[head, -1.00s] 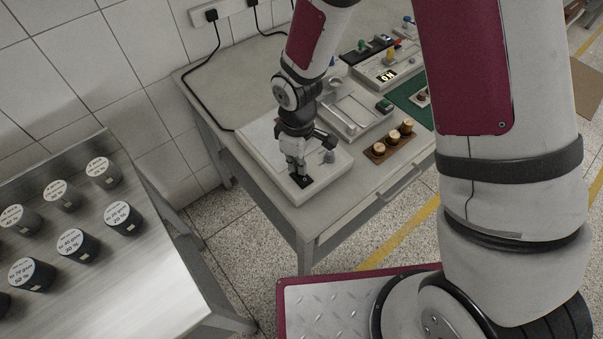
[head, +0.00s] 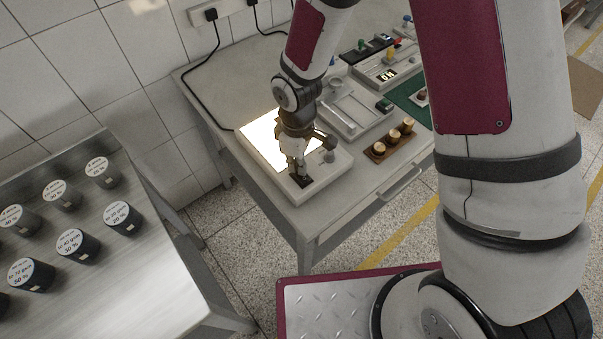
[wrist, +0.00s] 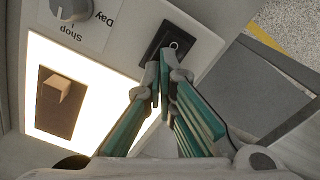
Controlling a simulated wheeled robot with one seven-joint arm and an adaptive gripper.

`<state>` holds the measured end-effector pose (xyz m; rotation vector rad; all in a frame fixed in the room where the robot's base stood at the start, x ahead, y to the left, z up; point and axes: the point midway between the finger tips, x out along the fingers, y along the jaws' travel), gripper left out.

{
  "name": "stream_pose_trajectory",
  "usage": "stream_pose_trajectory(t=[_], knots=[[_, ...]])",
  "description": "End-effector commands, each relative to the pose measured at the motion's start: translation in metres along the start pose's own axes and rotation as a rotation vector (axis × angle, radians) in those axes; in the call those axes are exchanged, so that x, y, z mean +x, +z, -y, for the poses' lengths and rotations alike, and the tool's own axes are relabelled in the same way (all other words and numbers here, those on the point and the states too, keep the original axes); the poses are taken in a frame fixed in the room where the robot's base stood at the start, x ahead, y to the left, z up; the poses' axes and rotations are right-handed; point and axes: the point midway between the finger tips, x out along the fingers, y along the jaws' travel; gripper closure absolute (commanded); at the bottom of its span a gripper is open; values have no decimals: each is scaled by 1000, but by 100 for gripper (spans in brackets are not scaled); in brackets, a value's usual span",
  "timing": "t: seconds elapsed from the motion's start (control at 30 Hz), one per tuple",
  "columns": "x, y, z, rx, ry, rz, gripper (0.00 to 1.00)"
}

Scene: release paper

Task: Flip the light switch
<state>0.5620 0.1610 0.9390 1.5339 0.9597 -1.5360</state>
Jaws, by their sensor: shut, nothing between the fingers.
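The light switch is a small black rocker (wrist: 176,42) marked with a circle, set in the white frame of a light box. It also shows in the head view (head: 304,182), at the box's front corner. The box's panel (head: 262,138) glows bright white, and its lit face fills the left of the wrist view (wrist: 88,82). My gripper (head: 297,174) is shut and empty, pointing down at the switch. In the wrist view its fingertips (wrist: 166,62) are together at the switch's near edge and cover part of it. I cannot tell whether they touch it.
A grey knob (wrist: 70,8) labelled "Shop" and "Day" sits beside the switch. A brown piece with a raised block (wrist: 58,100) lies on the lit panel. A tray (head: 352,114), a wooden weight holder (head: 378,152) and a control box (head: 388,70) stand further right on the table.

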Motion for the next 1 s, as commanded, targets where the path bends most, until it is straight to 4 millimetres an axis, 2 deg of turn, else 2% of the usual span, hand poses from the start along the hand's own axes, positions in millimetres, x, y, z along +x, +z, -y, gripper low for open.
stream_pose_trajectory(t=[0.7,1.0], knots=[[-55,0,1,0,2,-2,100],[-64,0,0,0,0,0,100]])
